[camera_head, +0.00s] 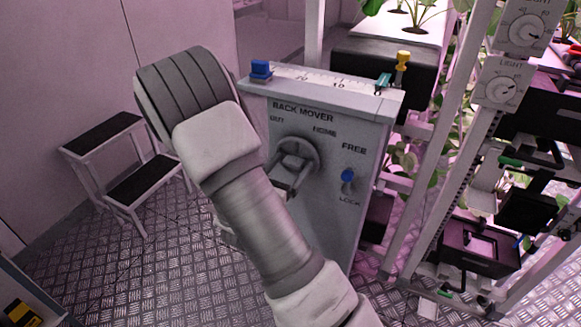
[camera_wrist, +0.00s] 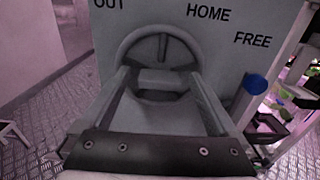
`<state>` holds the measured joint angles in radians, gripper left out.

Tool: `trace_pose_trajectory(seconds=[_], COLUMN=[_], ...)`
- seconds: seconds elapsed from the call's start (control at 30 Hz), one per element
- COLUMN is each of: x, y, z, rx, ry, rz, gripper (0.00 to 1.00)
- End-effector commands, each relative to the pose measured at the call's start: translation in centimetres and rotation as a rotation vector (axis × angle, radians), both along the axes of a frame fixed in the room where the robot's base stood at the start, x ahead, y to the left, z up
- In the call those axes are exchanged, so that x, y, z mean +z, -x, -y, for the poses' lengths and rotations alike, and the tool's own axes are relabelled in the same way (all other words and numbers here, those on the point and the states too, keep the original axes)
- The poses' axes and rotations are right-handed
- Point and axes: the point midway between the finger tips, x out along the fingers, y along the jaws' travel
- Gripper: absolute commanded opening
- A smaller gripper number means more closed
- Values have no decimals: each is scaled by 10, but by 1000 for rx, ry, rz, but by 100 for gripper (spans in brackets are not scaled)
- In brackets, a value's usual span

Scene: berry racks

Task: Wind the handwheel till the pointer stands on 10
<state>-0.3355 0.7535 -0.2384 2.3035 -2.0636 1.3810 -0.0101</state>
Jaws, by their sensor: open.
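The grey handwheel (camera_head: 313,147) is on the front of the RACK MOVER box (camera_head: 320,225), below OUT and HOME. In the wrist view its rim (camera_wrist: 188,40) and crossbar face me. My gripper (camera_head: 288,178) is open at the wheel; in the wrist view its fingers (camera_wrist: 160,82) stand left and right of a grey block on the wheel, with gaps visible. I cannot tell whether they touch the wheel. A number scale (camera_head: 320,82) runs along the box top. A teal pointer-like piece (camera_head: 383,81) stands near its right end, right of 10, by the 0.
A blue lever (camera_head: 347,176) sits between FREE and LOCK; its knob also shows in the wrist view (camera_wrist: 256,84). A blue block (camera_head: 261,70) and a yellow knob (camera_head: 403,60) stand on or by the box top. A step stool (camera_head: 125,165) is left; plant racks are right.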

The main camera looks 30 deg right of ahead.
Motion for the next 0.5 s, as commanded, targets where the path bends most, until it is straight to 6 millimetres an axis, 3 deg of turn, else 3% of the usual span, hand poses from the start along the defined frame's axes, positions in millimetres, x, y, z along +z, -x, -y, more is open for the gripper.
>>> trace_pose_trajectory(seconds=[0.3,0.5], x=[0,0], y=[-2,-2], z=[2,2], rx=[1,1], ry=[0,-1], rz=[0,1], gripper=[95,59])
